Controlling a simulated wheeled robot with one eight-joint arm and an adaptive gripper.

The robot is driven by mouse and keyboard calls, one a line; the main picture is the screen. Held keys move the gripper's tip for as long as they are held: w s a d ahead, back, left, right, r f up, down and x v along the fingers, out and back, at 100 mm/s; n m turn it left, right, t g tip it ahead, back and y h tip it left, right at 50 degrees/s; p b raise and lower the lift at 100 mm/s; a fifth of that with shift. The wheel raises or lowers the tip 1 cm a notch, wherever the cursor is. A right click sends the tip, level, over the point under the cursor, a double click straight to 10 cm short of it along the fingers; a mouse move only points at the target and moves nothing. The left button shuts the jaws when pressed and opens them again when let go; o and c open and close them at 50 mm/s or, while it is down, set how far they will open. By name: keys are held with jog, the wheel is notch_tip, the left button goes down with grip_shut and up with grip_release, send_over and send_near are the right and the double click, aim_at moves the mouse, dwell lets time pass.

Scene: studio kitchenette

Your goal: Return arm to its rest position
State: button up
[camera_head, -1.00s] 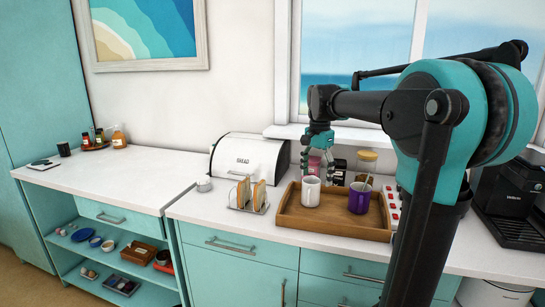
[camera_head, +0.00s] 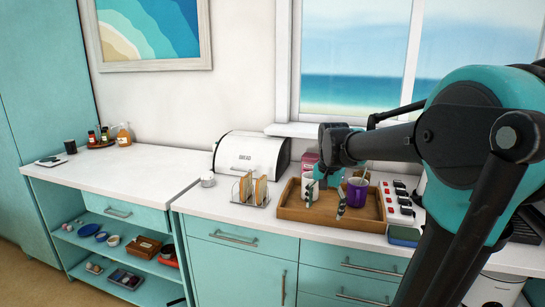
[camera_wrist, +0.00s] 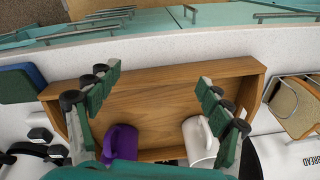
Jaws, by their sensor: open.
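My gripper (camera_head: 325,201) is open and empty above the wooden tray (camera_head: 330,217). In the wrist view its two fingers (camera_wrist: 158,78) are spread wide over the tray's bare floor (camera_wrist: 160,105), with nothing between them. A white mug (camera_head: 308,187) and a purple mug (camera_head: 357,192) stand upright in the tray. The wrist view shows the purple mug (camera_wrist: 121,142) at lower left and the white mug (camera_wrist: 199,140) at lower right, both partly hidden by my gripper. Whether a finger touches the white mug I cannot tell.
A toast rack (camera_head: 251,191) with bread and a white bread bin (camera_head: 252,153) stand left of the tray. A power strip (camera_head: 400,205) and a dark blue-green block (camera_head: 404,236) lie right of it. The window (camera_head: 355,60) is behind. The left counter (camera_head: 110,170) is mostly clear.

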jog(key=s+d+f+n+t, duration=0.2)
jog(key=s+f+n, duration=0.4)
jog(key=s+f, duration=0.9)
jog(key=shift+s+d+f+n+t, duration=0.25)
jog(key=shift+d+f+n+t, duration=0.05)
jog(key=shift+f, duration=0.45)
